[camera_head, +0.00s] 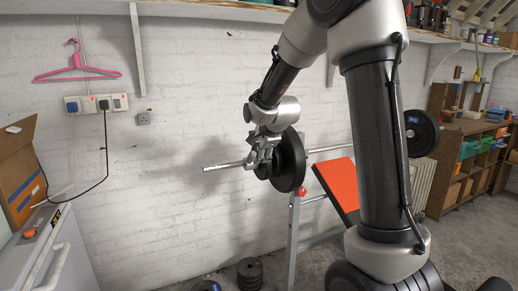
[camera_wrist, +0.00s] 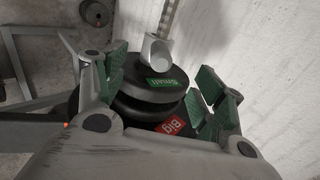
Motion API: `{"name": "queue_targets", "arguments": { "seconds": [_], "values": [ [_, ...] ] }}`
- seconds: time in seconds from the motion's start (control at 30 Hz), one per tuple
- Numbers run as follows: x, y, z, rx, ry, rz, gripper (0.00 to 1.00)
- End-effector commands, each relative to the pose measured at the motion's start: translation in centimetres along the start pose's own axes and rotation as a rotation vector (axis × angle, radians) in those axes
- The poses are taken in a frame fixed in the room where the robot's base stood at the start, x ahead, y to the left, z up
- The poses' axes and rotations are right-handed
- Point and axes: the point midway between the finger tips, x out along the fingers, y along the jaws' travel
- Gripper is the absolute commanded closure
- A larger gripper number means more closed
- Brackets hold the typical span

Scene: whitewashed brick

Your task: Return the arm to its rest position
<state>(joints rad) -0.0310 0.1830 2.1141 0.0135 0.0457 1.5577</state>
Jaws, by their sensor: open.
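My arm (camera_head: 378,140) reaches up and over to the barbell at the wall. My gripper (camera_head: 260,158) is at the bar's left end, by the black weight plates (camera_head: 290,160). In the wrist view, my open gripper (camera_wrist: 160,75) has its green-padded fingers on either side of a plate with a green "Small" label (camera_wrist: 160,98). Behind it lies a plate with a red "Big" label (camera_wrist: 170,126). The silver bar end (camera_wrist: 157,48) pokes out of the small plate. I cannot tell whether the fingers touch the plate.
The bench's orange pad (camera_head: 338,186) and upright stand right of the plates. Another plate (camera_head: 422,134) is on the bar's far end. A white chest (camera_head: 45,250) with a cardboard box stands left. A shelf (camera_head: 240,10) runs overhead. Loose weights (camera_head: 250,272) lie on the floor.

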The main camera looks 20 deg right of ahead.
Motion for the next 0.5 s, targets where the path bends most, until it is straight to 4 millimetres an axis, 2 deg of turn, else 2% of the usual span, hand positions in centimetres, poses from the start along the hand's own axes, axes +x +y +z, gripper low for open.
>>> {"name": "queue_targets", "arguments": {
  "seconds": [0.17,0.5],
  "values": [
    [-1.34,0.05,-0.04,0.000,0.001,0.000,0.31],
    [-1.42,0.06,-0.04,0.000,0.001,0.001,0.31]
  ]
}}
